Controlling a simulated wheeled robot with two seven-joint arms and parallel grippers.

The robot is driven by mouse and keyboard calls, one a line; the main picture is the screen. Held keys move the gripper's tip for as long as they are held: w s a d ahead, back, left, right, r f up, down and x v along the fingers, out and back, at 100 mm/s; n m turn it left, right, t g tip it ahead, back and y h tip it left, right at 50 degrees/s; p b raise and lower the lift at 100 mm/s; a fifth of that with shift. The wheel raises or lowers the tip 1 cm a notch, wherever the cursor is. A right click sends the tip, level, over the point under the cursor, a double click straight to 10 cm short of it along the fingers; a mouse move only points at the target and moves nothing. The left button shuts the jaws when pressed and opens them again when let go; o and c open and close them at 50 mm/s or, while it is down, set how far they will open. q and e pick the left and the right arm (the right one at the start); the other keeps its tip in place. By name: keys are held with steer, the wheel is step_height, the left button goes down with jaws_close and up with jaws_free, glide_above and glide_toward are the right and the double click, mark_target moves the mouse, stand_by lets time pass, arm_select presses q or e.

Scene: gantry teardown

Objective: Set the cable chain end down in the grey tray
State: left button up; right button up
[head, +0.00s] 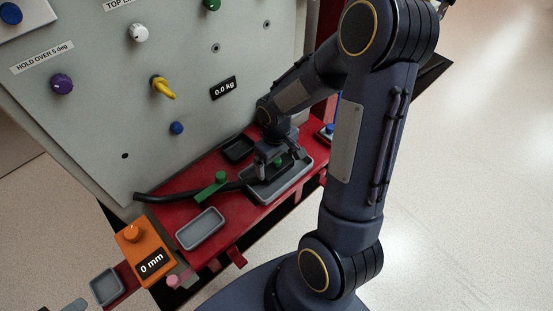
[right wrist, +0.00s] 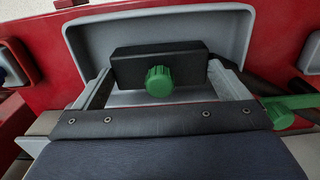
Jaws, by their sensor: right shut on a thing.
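My right gripper (head: 272,163) points down over the large grey tray (head: 293,188) on the red bench. In the right wrist view it is shut on a black block with a round green knob, which I take for the cable chain end (right wrist: 190,62). The block lies between the two fingers, within the outline of the grey tray (right wrist: 240,25). I cannot tell whether it touches the tray floor. In the head view the arm and gripper hide most of the block. My left gripper is not in view.
A black cable (head: 165,196) runs along the red bench towards the tray, past a green clamp (head: 212,187). A small grey tray (head: 200,228) and an orange gauge box (head: 145,252) stand nearer the left. A grey panel (head: 110,110) with knobs rises behind.

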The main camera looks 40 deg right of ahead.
steer(key=shift+f+b, duration=0.3)
steer(key=shift+f, duration=0.2)
stand_by(0.5)
steer(key=o, duration=1.1)
steer(key=shift+r, duration=0.1)
step_height(320, 180, up, 8)
steer(key=shift+f+p, duration=0.15)
steer(key=shift+p, duration=0.75)
steer(key=s+a+r+m+t+y+p, duration=0.1)
steer(key=s+a+r+t+p, duration=0.1)
steer(key=r, duration=0.5)
steer(key=s+a+r+t+y+p, duration=0.1)
steer(key=s+a+r+p, duration=0.4)
steer(key=s+r, duration=0.2)
steer(key=s+a+r+m+t+y+p, duration=0.1)
steer(key=s+a+r+t+p, duration=0.1)
steer(key=r, duration=0.7)
steer(key=shift+s+a+r+m+t+y+p, duration=0.1)
steer(key=shift+s+a+m+t+y+p, duration=0.1)
steer(key=shift+s+a+p, duration=0.3)
steer(key=shift+s+a+m+t+y+p, duration=0.1)
steer(key=shift+s+a+y+p, duration=0.1)
steer(key=shift+s+p, duration=0.5)
